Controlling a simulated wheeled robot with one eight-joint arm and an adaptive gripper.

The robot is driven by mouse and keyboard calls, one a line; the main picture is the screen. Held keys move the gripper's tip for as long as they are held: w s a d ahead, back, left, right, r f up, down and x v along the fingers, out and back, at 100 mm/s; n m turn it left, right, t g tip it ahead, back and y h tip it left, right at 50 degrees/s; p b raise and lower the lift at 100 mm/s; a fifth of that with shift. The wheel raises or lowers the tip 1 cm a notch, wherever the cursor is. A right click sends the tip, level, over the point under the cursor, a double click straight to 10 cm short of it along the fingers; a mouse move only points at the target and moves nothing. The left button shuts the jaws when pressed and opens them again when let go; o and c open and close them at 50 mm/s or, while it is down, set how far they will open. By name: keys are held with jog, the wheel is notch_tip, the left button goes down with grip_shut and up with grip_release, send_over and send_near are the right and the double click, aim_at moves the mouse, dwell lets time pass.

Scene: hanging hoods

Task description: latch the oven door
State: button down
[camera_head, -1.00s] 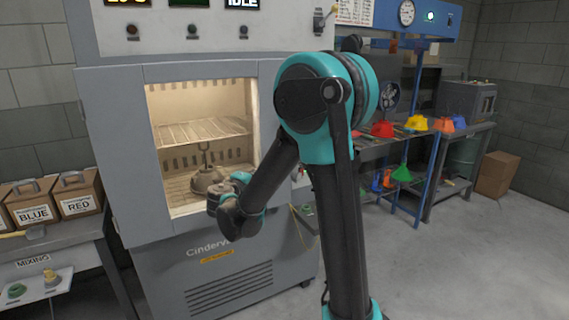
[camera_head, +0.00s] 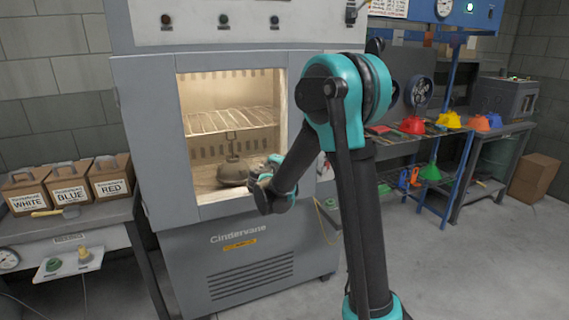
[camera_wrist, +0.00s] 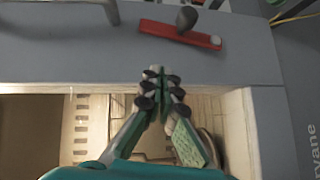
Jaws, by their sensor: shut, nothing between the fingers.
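The grey oven (camera_head: 150,150) stands left of centre in the head view, its lit window area showing a wire rack (camera_head: 225,120) and a dark domed object (camera_head: 232,172) inside. In the wrist view, a red latch bar (camera_wrist: 180,35) with a dark knob (camera_wrist: 187,18) lies on the grey front beside the window. My gripper (camera_wrist: 160,78) is shut and empty, its tips over the window's edge, pointing toward the bar and apart from it in the picture. In the head view my forearm and wrist cover the fingers and part of the oven's right edge. I cannot tell whether the door is fully closed.
Cardboard boxes (camera_head: 72,184) stand on a bench to the left. On the right is a bench with coloured hoods (camera_head: 412,125) and a blue frame (camera_head: 462,160). A brown carton (camera_head: 535,178) sits on the floor at far right. The floor at front right is clear.

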jog(key=shift+w+d+f, duration=0.15)
jog(key=shift+w+d, duration=0.25)
jog(key=shift+d, duration=0.35)
jog(key=shift+w+d+f, duration=0.2)
jog(key=shift+w+d, duration=0.25)
jog(key=shift+d, duration=0.25)
jog(key=shift+w+d+f, duration=0.15)
jog(key=shift+w+d, duration=0.25)
jog(key=shift+d, duration=0.35)
jog(key=shift+w+d+r+m+g, duration=0.15)
jog(key=shift+d+r+m+g, duration=0.05)
jog(key=shift+d+m+g, duration=0.35)
jog(key=d+m+g+y, duration=0.1)
jog(key=d+y, duration=0.1)
jog(key=shift+w+d+m+g, duration=0.3)
jog(key=shift+w+m+g, duration=0.05)
jog(key=shift+w, duration=0.05)
jog(key=w+d+f+m+g+y, duration=0.2)
jog(key=d+f+m+g+y, duration=0.1)
jog(key=d+y, duration=0.2)
jog(key=shift+d+f+m+y, duration=0.3)
jog(key=shift+f+m+y, duration=0.1)
jog(key=shift+y, duration=0.2)
jog(key=shift+r, duration=0.1)
